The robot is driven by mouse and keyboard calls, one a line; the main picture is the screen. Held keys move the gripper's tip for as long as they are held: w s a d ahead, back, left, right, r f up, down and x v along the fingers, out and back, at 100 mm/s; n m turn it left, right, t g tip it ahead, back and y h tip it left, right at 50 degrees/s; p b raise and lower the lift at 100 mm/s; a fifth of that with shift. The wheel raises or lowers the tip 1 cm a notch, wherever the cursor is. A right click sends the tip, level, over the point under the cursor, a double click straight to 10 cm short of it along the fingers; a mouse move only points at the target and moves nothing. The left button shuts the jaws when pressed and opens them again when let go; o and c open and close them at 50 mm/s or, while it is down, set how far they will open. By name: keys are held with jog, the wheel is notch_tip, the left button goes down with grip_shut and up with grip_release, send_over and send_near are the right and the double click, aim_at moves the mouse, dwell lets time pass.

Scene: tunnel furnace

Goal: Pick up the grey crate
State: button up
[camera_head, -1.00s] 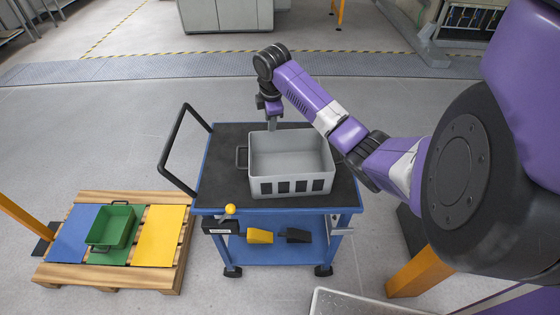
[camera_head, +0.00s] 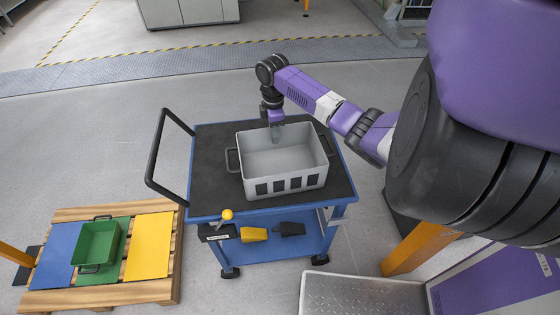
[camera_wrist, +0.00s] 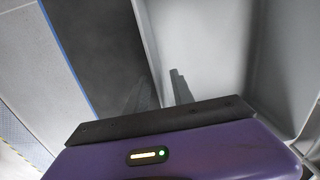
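The grey crate (camera_head: 284,180) sits upright on the black top of a blue cart in the head view. It looks empty, with dark slots in its near wall and a handle on the left and right sides. My gripper (camera_head: 276,132) points down at the middle of the crate's far wall. In the wrist view, the crate wall (camera_wrist: 149,45) runs down to my gripper (camera_wrist: 163,92). One finger shows on the inside of the wall, and a darker finger shape shows on the outside. I cannot tell whether they press on the wall.
The cart (camera_head: 205,212) has a black push handle at left and a lower shelf holding yellow and black items. A wooden pallet (camera_head: 170,240) with a green crate (camera_head: 96,245) and coloured panels lies at left. A metal plate (camera_head: 345,292) is at the bottom. Floor beyond the cart is clear.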

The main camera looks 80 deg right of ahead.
jog(key=shift+f, duration=0.8)
grip_shut()
jog(key=shift+r, duration=0.1)
dwell(0.7)
